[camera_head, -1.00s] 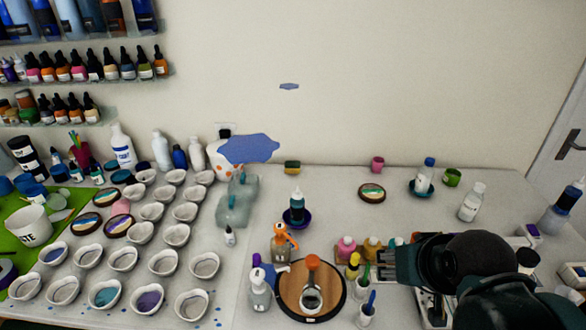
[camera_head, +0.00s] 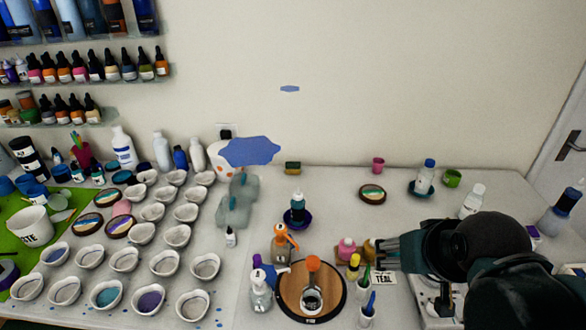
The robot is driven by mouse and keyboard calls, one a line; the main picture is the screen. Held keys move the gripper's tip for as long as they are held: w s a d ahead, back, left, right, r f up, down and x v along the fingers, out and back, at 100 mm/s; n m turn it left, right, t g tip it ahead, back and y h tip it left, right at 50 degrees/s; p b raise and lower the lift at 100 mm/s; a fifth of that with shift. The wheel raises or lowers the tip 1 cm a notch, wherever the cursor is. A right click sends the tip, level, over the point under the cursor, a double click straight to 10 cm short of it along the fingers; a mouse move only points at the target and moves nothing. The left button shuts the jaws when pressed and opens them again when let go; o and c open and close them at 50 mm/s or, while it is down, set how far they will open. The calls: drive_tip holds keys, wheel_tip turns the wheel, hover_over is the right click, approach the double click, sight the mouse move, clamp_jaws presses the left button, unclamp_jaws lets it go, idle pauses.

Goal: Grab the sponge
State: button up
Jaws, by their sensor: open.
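The sponge (camera_head: 292,168) is a small block, yellowish with a dark green side. It lies at the back of the table against the wall, right of the white pot with orange dots. My gripper (camera_head: 378,254) is at the lower right, well in front of and to the right of the sponge. It is open and points left, close to the small pink and amber bottles. Nothing shows between its fingers, though the view of them is small. The arm hides part of the table's right front.
A teal bottle in a dark blue dish (camera_head: 297,211) stands in front of the sponge. A round wooden board (camera_head: 309,292) with a jar lies nearer. Bottles and a TEAL label sit around my gripper. White bowls fill the left. The back middle table is fairly clear.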

drive_tip(key=w+a+r+g+p, duration=0.1)
drive_tip(key=w+a+r+p, duration=0.15)
drive_tip(key=w+r, duration=0.45)
drive_tip(key=w+a+r+g+p, duration=0.1)
drive_tip(key=w+a+r+p, duration=0.1)
drive_tip(key=w+r+p, duration=0.45)
drive_tip(key=g+p, duration=0.5)
drive_tip(key=p, duration=0.8)
hover_over(293, 164)
wheel_tip(293, 164, down, 12)
wheel_tip(293, 164, down, 5)
drive_tip(key=shift+a+r, duration=0.1)
drive_tip(key=shift+r, duration=0.1)
drive_tip(key=shift+f, duration=0.35)
drive_tip(key=shift+f, duration=1.25)
